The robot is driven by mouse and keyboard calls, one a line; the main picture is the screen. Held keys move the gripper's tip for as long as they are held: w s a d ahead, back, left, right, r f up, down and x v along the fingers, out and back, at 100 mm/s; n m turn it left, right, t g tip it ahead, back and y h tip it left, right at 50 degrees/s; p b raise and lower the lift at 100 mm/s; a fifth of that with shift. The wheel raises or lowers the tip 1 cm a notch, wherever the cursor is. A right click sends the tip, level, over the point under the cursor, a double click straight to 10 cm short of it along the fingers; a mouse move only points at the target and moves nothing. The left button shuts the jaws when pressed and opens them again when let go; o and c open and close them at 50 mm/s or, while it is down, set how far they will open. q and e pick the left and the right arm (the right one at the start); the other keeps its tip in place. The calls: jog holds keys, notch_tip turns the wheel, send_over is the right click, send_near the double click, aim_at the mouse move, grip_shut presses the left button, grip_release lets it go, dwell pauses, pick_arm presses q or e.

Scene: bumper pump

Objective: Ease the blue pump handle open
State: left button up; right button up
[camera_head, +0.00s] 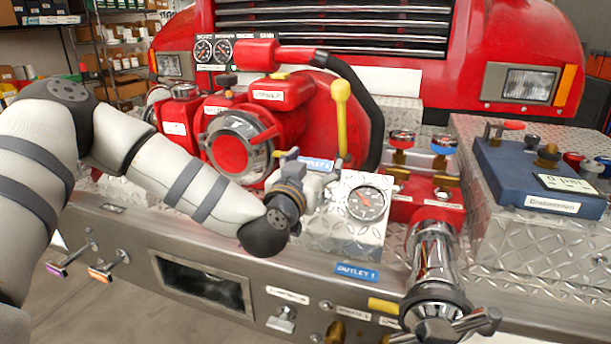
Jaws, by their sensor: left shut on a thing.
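My left arm comes in from the left, and its gripper (318,183) is at the middle of the bumper deck, just left of the pressure gauge (367,203). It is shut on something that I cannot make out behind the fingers. A blue label (317,164) shows partly just above the gripper. A blue-topped handle (444,143) stands on the red valve block to the right, apart from the gripper. A red-topped handle (402,138) is to its left. My right gripper is not in view.
A yellow lever (341,110) stands upright just behind the gripper. The red pump (285,110) and a black hose (365,105) lie behind. A chrome outlet (434,265) juts forward at lower right. A dark blue box (535,180) sits on the right deck.

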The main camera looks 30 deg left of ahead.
pick_arm(q)
jog(key=shift+r, duration=0.25)
jog(key=o, duration=1.7)
jog(key=shift+s, duration=0.1)
jog(key=shift+f, duration=0.1)
jog(key=v, duration=0.7)
jog(key=shift+s, duration=0.2)
